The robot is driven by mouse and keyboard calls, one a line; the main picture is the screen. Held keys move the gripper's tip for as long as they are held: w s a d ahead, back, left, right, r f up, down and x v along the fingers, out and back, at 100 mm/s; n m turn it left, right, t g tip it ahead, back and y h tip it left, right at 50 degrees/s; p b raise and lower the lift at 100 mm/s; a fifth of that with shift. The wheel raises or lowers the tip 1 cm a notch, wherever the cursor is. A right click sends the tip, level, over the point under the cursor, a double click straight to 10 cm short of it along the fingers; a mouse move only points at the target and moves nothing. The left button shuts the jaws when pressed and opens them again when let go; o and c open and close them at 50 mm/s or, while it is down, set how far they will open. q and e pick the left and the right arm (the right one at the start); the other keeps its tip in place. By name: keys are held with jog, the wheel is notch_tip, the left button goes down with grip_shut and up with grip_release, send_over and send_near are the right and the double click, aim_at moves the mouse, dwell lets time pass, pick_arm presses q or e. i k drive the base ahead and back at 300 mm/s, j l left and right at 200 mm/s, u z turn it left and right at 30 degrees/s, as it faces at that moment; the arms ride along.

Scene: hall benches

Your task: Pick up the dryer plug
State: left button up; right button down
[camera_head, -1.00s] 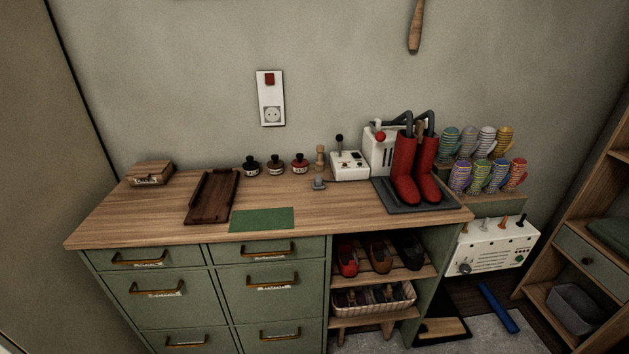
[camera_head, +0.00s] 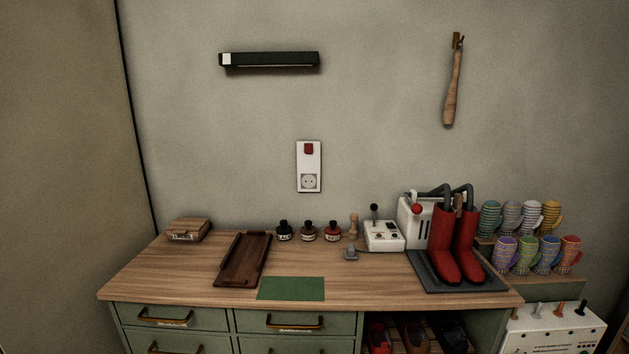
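The dryer plug (camera_head: 350,254) is a small grey piece lying on the wooden bench top, in front of the white control box. The boot dryer (camera_head: 413,222) is a white unit with dark hoses at the right of the bench. Red boots (camera_head: 442,250) stand on its grey mat, with the hoses running into their tops. A white wall socket plate (camera_head: 309,180) with a red switch is on the wall above the bench. Neither of my grippers is in view.
On the bench (camera_head: 200,270) are a small wooden box (camera_head: 187,230), a dark wooden tray (camera_head: 243,260), a green mat (camera_head: 291,288), several ink-like bottles (camera_head: 308,232) and a control box (camera_head: 384,236). A black bar (camera_head: 270,60) hangs above.

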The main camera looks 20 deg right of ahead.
aim_at(351, 254)
jog(key=i+l+z, duration=0.1)
jog(key=i+l, duration=0.15)
jog(key=i, duration=0.15)
jog(key=i+l, duration=0.25)
jog(key=i, duration=0.15)
jog(key=z, duration=0.05)
